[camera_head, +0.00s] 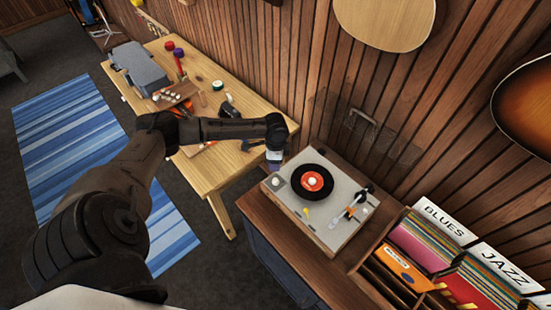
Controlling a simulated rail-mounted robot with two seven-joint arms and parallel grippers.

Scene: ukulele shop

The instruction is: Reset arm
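My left arm comes in from the lower left and reaches across the middle of the view. Its gripper (274,158) points down between the wooden workbench (205,172) and the turntable (340,217). The fingers are small and mostly hidden by the wrist, so I cannot tell whether they are open or shut, or hold anything. My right arm and gripper are out of view.
The turntable with a black record (312,182) stands on a brown cabinet (262,222). Record bins (425,240) are at the lower right. Tools and a grey case (138,68) lie on the workbench. A slatted wall (330,90) closes the back. A blue striped rug (75,135) lies left.

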